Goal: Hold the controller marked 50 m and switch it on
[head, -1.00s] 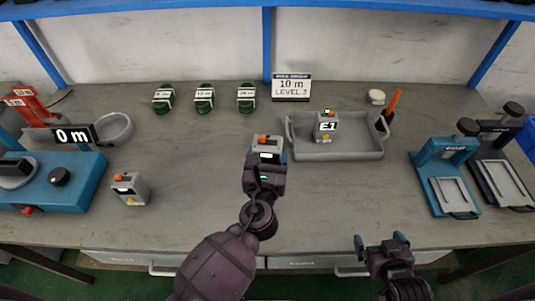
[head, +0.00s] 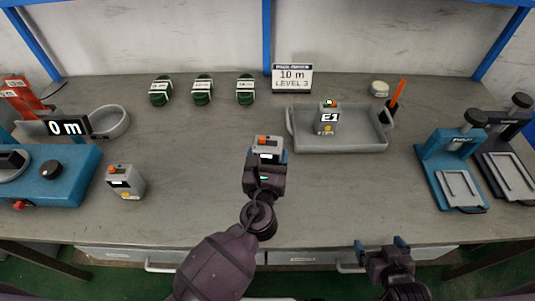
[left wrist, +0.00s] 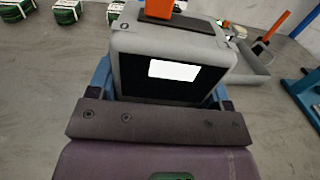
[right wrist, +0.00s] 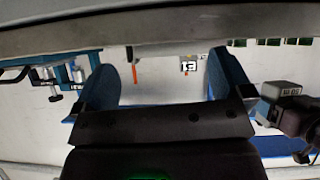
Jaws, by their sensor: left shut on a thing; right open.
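My left gripper (head: 266,160) is shut on a grey controller (head: 267,143) with an orange top knob, near the middle of the bench. In the left wrist view the controller (left wrist: 172,55) sits between the fingers; its dark face has a lit white patch with no readable text. A second controller (head: 125,182) stands at the left, its marking too small to read. A third controller (head: 327,117), its display reading E1, stands in the grey tray (head: 340,145). My right gripper (head: 382,247) is open and empty at the bench's front edge.
A sign (head: 292,78) reads 10 m LEVEL 3. Several green rolls, such as one (head: 203,90), stand at the back. A blue machine (head: 50,180) with a 0 m display (head: 66,127) is at left, a blue press (head: 450,165) at right. The front middle is clear.

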